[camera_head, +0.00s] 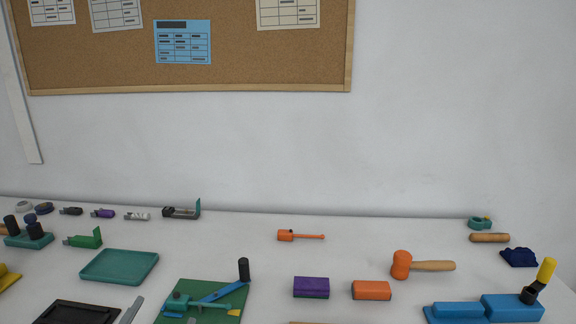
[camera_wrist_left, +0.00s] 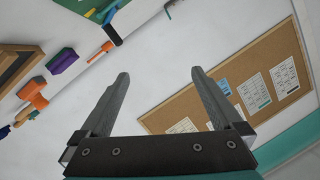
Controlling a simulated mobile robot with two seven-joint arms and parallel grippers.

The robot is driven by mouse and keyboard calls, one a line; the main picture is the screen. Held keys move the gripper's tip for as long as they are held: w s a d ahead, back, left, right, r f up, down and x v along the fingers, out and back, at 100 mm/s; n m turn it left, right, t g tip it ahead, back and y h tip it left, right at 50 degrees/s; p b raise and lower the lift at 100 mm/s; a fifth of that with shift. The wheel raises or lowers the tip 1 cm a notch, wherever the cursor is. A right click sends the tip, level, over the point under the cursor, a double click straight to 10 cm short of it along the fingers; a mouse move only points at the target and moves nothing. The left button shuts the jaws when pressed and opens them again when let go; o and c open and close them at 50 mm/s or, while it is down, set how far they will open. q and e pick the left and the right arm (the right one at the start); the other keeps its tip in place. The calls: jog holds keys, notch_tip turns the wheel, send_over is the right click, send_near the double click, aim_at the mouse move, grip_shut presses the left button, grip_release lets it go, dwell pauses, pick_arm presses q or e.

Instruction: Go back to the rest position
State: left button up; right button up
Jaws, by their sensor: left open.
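My left gripper (camera_wrist_left: 160,73) is open in the left wrist view, with its two grey fingers wide apart and nothing between them. Past the fingers are the white wall and the cork board (camera_wrist_left: 262,92), so it is clear of the objects. In the head view, a grey sliver (camera_head: 131,311) at the bottom edge looks like a fingertip of it; the rest is out of frame. My right gripper does not show in either view.
The white table holds a teal tray (camera_head: 120,266), a green board (camera_head: 222,299) with tools, a purple block (camera_head: 311,287), an orange block (camera_head: 371,290), an orange mallet (camera_head: 402,265) and a blue fixture (camera_head: 512,308). The table's back middle is mostly clear.

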pick_arm(q)
jog(key=s+d+f+n+g+h, duration=0.2)
jog(key=s+d+f+n+g, duration=0.15)
jog(key=s+f+g, duration=1.15)
jog(key=s+f+m+t+b, duration=0.1)
jog(key=s+f+b, duration=0.15)
jog(key=f, duration=1.15)
jog(key=s+f+t+b, duration=0.1)
jog(key=s+f, duration=0.2)
jog(key=f, duration=1.1)
jog(key=s+a+f+g+b, duration=0.1)
jog(key=s+f+b, duration=0.3)
jog(key=s+f, duration=1.1)
notch_tip(320, 180, down, 3)
jog(key=shift+s+a+r, duration=0.15)
jog(key=shift+s+a, duration=0.2)
jog(key=shift+a, duration=0.3)
